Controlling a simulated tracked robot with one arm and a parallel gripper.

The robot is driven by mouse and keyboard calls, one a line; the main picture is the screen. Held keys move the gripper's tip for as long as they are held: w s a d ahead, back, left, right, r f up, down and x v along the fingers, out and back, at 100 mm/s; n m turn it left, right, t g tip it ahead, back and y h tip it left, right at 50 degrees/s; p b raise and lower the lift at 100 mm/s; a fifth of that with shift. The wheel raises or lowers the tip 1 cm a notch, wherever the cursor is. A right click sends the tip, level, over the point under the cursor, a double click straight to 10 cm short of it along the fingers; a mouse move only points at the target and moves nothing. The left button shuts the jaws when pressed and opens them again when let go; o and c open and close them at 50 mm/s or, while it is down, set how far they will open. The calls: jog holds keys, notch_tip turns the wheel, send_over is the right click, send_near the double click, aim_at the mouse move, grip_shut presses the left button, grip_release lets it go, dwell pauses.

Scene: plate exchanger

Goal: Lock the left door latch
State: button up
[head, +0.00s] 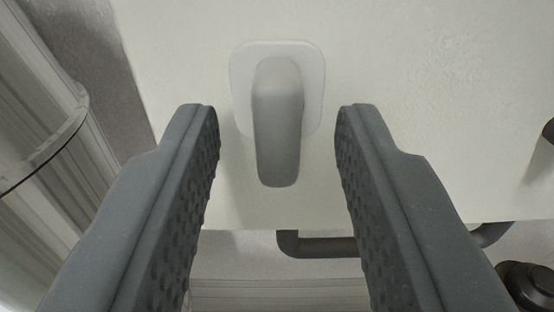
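The door latch (277,130) is a grey handle on a pale rounded backplate (312,75). It is mounted on a cream door panel (430,90). The handle points down in the picture, towards me. My gripper (277,125) is open, with one dark grey, textured finger on each side of the latch. There is a clear gap between each finger and the handle, and neither finger seems to touch it.
A dark bar handle (335,246) runs below the panel's lower edge. A black round knob (527,284) is at the lower right. A clear, rimmed cylindrical part (45,150) stands at the left. A dark object (548,131) is cut off at the right edge.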

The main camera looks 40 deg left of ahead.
jog(key=b+v, duration=0.2)
jog(key=v, duration=1.2)
jog(key=shift+w, duration=0.15)
jog(key=w+d+r+m+t+h+b, duration=0.1)
jog(key=w+d+r+m+h, duration=0.2)
jog(key=d, duration=0.5)
jog(key=w+d+r+m+t+h+b, duration=0.15)
jog(key=d+r+h, duration=0.25)
jog(key=d, duration=0.5)
jog(key=s+d+r+m+g+h+b, duration=0.1)
jog(key=s+d+r+m+h, duration=0.2)
jog(key=d+r, duration=0.5)
jog(key=s+h, duration=0.1)
jog(key=s, duration=0.1)
jog(key=shift+s+r, duration=0.25)
jog(key=shift+r, duration=0.1)
